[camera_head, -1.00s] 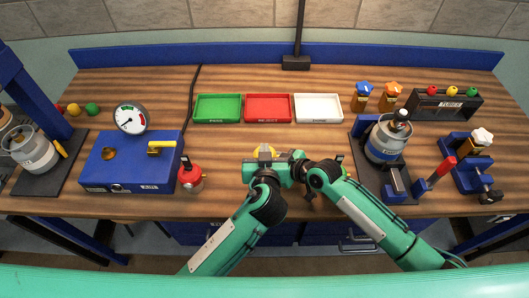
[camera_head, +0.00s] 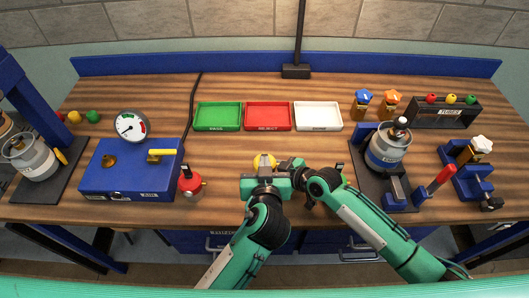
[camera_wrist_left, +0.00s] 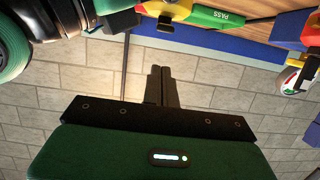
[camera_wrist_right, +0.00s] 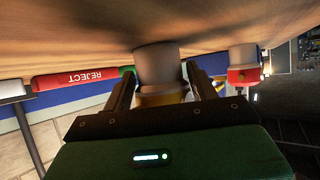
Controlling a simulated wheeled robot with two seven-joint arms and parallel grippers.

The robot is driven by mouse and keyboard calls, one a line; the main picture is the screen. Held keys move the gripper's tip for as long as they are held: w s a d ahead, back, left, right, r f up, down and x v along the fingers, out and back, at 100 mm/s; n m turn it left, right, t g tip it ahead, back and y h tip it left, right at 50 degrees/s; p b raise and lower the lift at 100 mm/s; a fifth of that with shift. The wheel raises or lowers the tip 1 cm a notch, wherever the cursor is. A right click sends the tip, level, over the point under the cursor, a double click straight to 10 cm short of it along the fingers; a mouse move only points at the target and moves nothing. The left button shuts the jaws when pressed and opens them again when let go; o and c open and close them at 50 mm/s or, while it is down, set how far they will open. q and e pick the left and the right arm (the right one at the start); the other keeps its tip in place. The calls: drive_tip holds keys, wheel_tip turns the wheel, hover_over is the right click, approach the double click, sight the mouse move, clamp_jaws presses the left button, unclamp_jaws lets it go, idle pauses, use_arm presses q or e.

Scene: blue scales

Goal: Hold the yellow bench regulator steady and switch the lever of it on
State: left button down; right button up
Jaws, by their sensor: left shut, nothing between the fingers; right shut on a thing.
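The yellow bench regulator (camera_head: 264,160) stands near the middle front of the table, mostly hidden behind my grippers in the head view. In the right wrist view its yellow body (camera_wrist_right: 162,99) sits between the fingers of my right gripper (camera_wrist_right: 157,74), with a pale grey round part against the wood. My right gripper is shut on it. My left gripper (camera_head: 265,174) is shut and empty, just in front of the regulator in the head view. In the left wrist view its fingers (camera_wrist_left: 161,84) are together, pointing at the wall. I cannot make out the lever's position.
A red regulator (camera_head: 190,183) stands to the left, beside a blue box (camera_head: 130,180) with a gauge. Green (camera_head: 218,127), red (camera_head: 268,127) and white (camera_head: 318,127) trays lie behind. A gas canister (camera_head: 387,150) stands right. Wood between trays and grippers is clear.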

use_arm(q)
drive_tip(key=shift+s+d+f, duration=0.1)
drive_tip(key=shift+s+f, duration=0.1)
drive_tip(key=shift+s, duration=1.05)
drive_tip(key=shift+s+f, duration=0.2)
drive_tip(key=shift+s, duration=1)
use_arm(e)
drive_tip(key=o, duration=0.8)
drive_tip(key=shift+d, duration=0.1)
